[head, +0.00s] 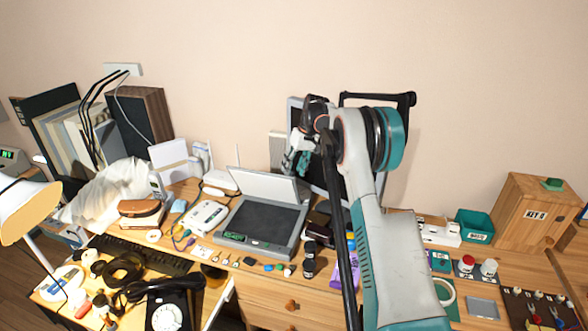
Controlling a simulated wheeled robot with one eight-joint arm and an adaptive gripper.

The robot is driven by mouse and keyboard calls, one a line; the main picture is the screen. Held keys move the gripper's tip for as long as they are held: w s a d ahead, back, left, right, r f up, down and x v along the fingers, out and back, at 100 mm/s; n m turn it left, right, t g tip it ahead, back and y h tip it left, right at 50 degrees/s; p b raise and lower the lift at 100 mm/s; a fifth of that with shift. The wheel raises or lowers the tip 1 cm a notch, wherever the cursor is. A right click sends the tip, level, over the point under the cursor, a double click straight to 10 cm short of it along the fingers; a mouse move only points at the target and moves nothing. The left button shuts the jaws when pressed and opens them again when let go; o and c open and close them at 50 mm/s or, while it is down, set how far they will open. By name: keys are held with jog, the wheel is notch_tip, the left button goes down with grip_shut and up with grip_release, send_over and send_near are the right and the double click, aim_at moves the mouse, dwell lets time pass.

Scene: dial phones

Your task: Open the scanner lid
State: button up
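The scanner is a grey flatbed (262,221) on the wooden desk, left of my arm, with a green-lit strip along its front edge. Its pale lid (263,186) stands raised along the back edge, leaning back, and the dark bed lies uncovered. My gripper (297,163) is above and behind the lid's right end, in front of a dark monitor. It looks apart from the lid, though the depth is hard to judge. The fingers are small and partly merged with the background, so I cannot tell whether they are open or shut. I see nothing clearly held.
A white phone-like device (205,217) stands left of the scanner. Dark bottles (309,259) and small coloured items sit at its front right. A black keyboard (140,254) and a dial phone (167,310) lie front left. A wooden key box (537,222) stands far right.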

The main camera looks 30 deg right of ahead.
jog(key=v, duration=1.1)
jog(key=shift+r, duration=0.3)
